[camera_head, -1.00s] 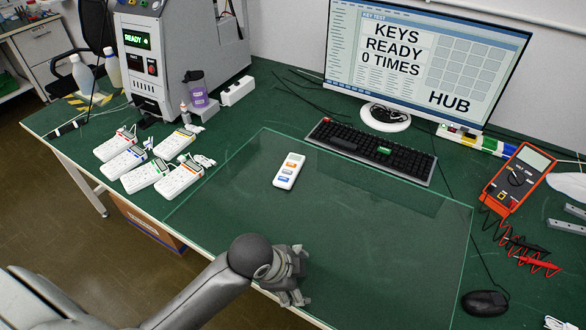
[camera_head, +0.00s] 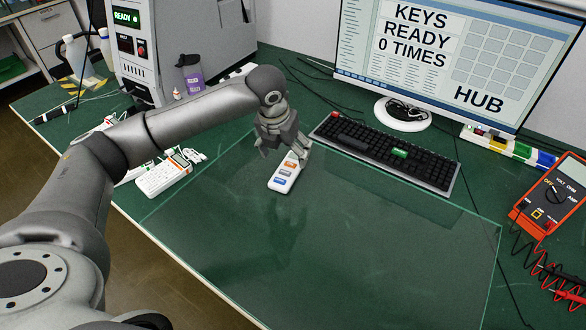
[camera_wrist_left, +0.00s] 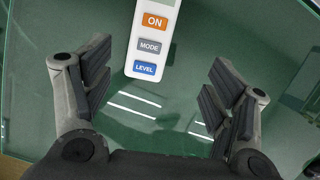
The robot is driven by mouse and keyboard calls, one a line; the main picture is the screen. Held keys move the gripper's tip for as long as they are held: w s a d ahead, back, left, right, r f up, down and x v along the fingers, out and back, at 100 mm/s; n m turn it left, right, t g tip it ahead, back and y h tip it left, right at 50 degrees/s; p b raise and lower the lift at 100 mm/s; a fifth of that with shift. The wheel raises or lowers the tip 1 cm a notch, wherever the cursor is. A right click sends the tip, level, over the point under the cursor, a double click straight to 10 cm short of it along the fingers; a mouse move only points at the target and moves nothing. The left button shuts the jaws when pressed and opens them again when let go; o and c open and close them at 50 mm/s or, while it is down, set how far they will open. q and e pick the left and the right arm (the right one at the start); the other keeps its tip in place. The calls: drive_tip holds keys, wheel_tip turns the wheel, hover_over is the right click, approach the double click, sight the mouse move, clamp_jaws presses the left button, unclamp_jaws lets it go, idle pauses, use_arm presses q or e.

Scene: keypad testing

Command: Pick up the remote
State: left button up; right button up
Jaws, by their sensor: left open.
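The remote (camera_head: 284,178) is white with orange, grey and blue buttons and lies on the clear glass mat (camera_head: 330,250) in front of the keyboard. In the left wrist view the remote (camera_wrist_left: 149,50) shows buttons marked ON, MODE and LEVEL; its far end runs out of the picture top. My left gripper (camera_head: 285,150) is over the far end of the remote in the head view and covers part of it. In the left wrist view the left gripper (camera_wrist_left: 155,95) is open, its fingers apart on either side with the remote ahead between them. The right gripper is not in view.
A black keyboard (camera_head: 390,152) lies just right of the gripper, with the monitor (camera_head: 440,50) behind. White handheld devices (camera_head: 165,176) lie left, partly behind my arm. A purple bottle (camera_head: 190,75) and grey machine stand at the back left. The mat's front is clear.

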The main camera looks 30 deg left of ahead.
use_arm(q)
hover_over(288, 168)
drive_tip(key=s, duration=0.2)
wheel_tip(288, 168, down, 4)
drive_tip(key=shift+d+r+m, duration=0.15)
drive_tip(key=shift+m, duration=0.15)
drive_tip(key=shift+x, duration=3.05)
drive_tip(key=c, duration=1.1)
drive_tip(key=shift+c, duration=0.3)
drive_tip(key=shift+r, duration=0.2)
